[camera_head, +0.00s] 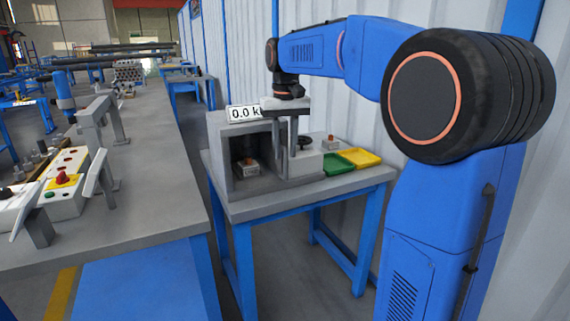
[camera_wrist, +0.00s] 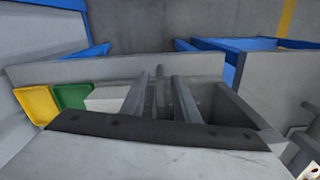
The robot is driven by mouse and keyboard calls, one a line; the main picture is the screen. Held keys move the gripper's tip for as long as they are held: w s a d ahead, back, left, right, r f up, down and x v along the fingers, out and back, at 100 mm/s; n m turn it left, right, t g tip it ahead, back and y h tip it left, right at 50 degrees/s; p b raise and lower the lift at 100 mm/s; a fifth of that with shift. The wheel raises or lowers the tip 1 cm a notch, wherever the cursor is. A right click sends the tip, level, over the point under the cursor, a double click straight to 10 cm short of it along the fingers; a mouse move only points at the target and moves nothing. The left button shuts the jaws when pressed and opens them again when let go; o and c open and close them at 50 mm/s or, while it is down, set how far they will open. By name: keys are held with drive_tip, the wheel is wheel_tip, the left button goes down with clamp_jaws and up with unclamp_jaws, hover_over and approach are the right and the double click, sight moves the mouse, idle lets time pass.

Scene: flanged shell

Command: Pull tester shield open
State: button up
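The tester (camera_head: 228,160) is a grey open-fronted box on a small table, with a display reading "0.0 k" on top. A small part (camera_head: 248,167) stands inside it. My gripper (camera_head: 284,172) points down at the right side of the box opening. In the wrist view my gripper (camera_wrist: 163,98) has its two fingers spread, with a thin grey upright bar (camera_wrist: 162,88) between them. The bar looks like the shield's handle; gaps seem to show on both sides. The shield panel itself is hard to make out behind the fingers.
A green tray (camera_head: 338,163) and a yellow tray (camera_head: 362,157) lie at the table's right. A dark handwheel (camera_head: 303,142) is just right of my gripper. A long grey workbench (camera_head: 140,190) stands at left, and a corrugated wall (camera_head: 330,105) is close behind.

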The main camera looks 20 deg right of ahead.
sight(285, 163)
drive_tip(key=shift+f, duration=2.55)
drive_tip(key=shift+c, duration=0.3)
clamp_jaws()
